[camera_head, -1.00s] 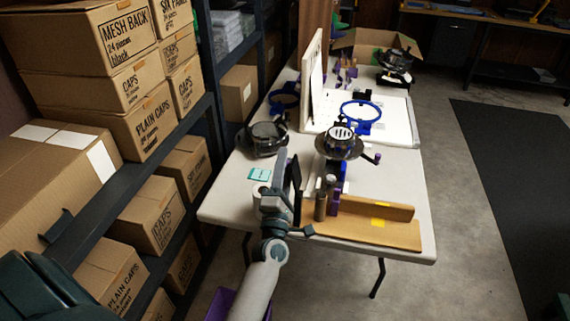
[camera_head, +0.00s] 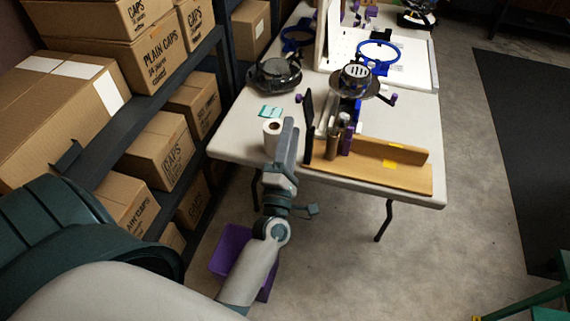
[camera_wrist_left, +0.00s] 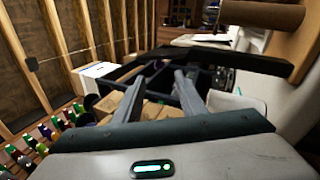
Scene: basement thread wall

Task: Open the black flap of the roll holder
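A white paper roll (camera_head: 273,133) stands near the left front corner of the white table. A thin black upright plate (camera_head: 309,125), apparently the roll holder's flap, stands at the left end of a wooden piece. My left gripper (camera_head: 288,135) is at the table's front edge, between the roll and the plate in the picture, covering part of the roll. In the left wrist view its two fingers (camera_wrist_left: 160,92) are apart with nothing clearly held. A long black bar (camera_wrist_left: 235,57) crosses beyond them; I cannot tell whether it is the flap. My right gripper is out of view.
The wooden piece (camera_head: 400,179) lies along the table's front. Metal and purple parts (camera_head: 345,135) and a cap press (camera_head: 357,75) stand behind it. Shelves with boxes (camera_head: 160,150) are at left. A purple bin (camera_head: 231,250) is on the floor. Free floor lies at right.

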